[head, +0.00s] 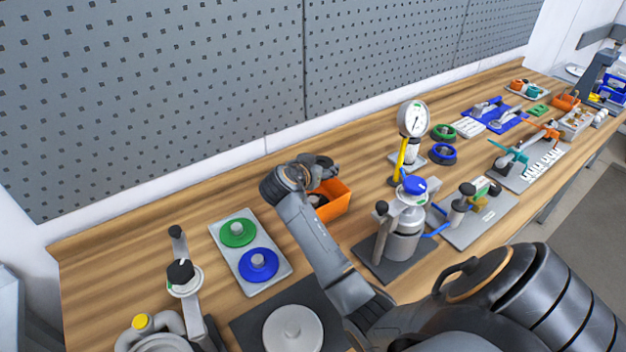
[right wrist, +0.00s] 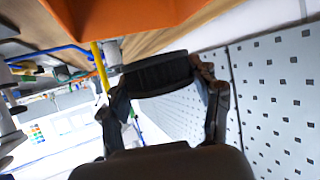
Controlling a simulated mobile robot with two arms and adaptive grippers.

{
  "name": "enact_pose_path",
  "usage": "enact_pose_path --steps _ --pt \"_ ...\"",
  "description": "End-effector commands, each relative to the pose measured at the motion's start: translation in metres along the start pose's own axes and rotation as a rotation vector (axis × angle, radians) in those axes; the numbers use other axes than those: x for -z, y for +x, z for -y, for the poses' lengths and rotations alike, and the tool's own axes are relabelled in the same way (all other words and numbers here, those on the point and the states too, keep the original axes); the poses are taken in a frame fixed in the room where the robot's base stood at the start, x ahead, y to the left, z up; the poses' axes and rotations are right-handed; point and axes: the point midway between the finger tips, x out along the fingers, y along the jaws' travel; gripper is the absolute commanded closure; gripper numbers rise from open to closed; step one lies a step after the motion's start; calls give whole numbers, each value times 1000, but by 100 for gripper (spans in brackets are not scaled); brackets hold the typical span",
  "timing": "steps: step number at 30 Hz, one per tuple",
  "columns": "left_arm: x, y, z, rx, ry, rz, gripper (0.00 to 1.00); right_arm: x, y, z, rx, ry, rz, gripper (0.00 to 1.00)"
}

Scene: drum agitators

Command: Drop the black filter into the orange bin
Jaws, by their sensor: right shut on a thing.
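The orange bin (head: 337,205) stands on the wooden bench near the middle of the head view, partly hidden behind my right gripper. My right gripper (head: 322,172) is at the bin's upper back-left side, over or just beside its rim; I cannot tell exactly which. In the right wrist view the gripper (right wrist: 165,82) is shut on a dark ribbed piece, the black filter (right wrist: 157,73), held across the fingertips. The orange bin (right wrist: 130,14) fills the top of that view, apart from the filter in the picture. My left gripper is not in view.
A pressure gauge (head: 413,119) and a grey canister with a blue cap (head: 405,225) stand right of the bin. A tray with green and blue discs (head: 250,252) lies to the left. A perforated grey panel (head: 190,90) rises behind the bench.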

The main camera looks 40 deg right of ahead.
Motion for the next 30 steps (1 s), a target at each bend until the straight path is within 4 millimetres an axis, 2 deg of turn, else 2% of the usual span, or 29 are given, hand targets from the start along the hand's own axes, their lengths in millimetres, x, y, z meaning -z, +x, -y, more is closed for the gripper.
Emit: enact_pose_path --steps 4,11,22,23,24,26,30 --pt "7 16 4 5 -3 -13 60 -18 9 0 -1 -3 0 60" --pt "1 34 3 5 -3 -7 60 -41 20 0 1 -3 0 60" --pt "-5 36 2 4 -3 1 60 -45 22 0 1 -1 1 60" --pt "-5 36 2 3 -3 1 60 -45 22 0 1 -2 1 31" --pt "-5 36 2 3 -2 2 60 -45 22 0 1 -2 1 23" --pt "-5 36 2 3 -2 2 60 -45 22 0 1 -2 1 10" --pt "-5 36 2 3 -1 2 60 -45 21 0 1 -2 1 10"
